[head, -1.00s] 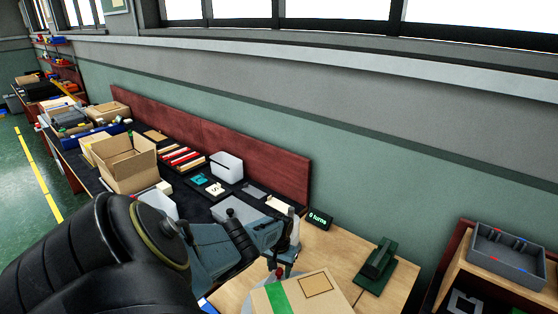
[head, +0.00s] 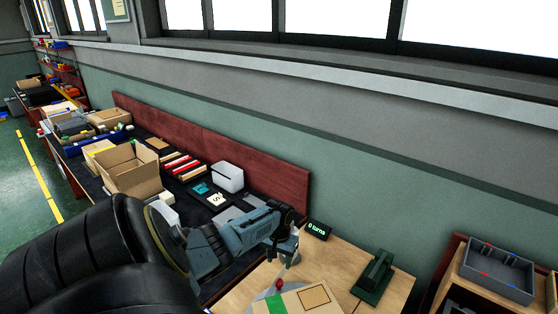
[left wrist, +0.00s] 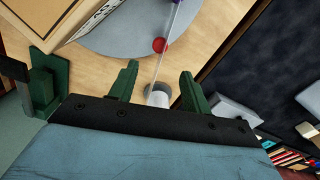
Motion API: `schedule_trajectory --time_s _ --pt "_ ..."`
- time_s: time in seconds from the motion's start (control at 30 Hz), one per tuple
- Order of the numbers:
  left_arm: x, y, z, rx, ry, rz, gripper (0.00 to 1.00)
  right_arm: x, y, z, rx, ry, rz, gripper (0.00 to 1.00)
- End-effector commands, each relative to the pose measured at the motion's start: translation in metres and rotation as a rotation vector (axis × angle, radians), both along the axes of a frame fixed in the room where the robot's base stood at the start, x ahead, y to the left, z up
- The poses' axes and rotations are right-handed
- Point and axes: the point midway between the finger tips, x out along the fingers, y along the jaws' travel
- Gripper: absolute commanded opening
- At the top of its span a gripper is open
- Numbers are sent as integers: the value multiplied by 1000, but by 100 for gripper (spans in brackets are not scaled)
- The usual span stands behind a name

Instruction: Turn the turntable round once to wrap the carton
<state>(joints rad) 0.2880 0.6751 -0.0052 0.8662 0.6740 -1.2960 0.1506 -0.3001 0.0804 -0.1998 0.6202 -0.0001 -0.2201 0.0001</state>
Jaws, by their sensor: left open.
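The carton (head: 296,301), with a green strip and a brown label on top, is cut off by the bottom edge of the head view. It sits on the grey round turntable (head: 262,294). In the left wrist view the carton (left wrist: 50,22) is at top left and the turntable (left wrist: 118,38) beside it. A red knob (left wrist: 159,45) is on the turntable near its rim. My left gripper (left wrist: 158,80) is open above the wooden table, with green fingers apart. A white cylinder with a thin rod shows between and beyond the fingers; contact is unclear. My right gripper is out of view.
A small display (head: 317,229) reading "0 turns" and a dark green device (head: 374,279) stand on the wooden table. A grey tray (head: 497,271) is at right. An open carton (head: 128,173) and several items crowd the dark bench at left.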

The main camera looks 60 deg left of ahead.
Motion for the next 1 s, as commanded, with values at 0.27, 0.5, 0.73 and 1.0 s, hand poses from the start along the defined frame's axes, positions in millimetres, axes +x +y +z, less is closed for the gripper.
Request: schedule_trajectory --time_s 0.27,0.5,0.73,1.0 --pt "0 0 23 1 1 0 48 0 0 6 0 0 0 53" --pt "0 0 24 0 0 1 48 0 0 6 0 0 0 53" --pt "0 0 24 0 0 1 48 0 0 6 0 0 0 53" --pt "0 0 24 1 1 1 48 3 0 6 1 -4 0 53"
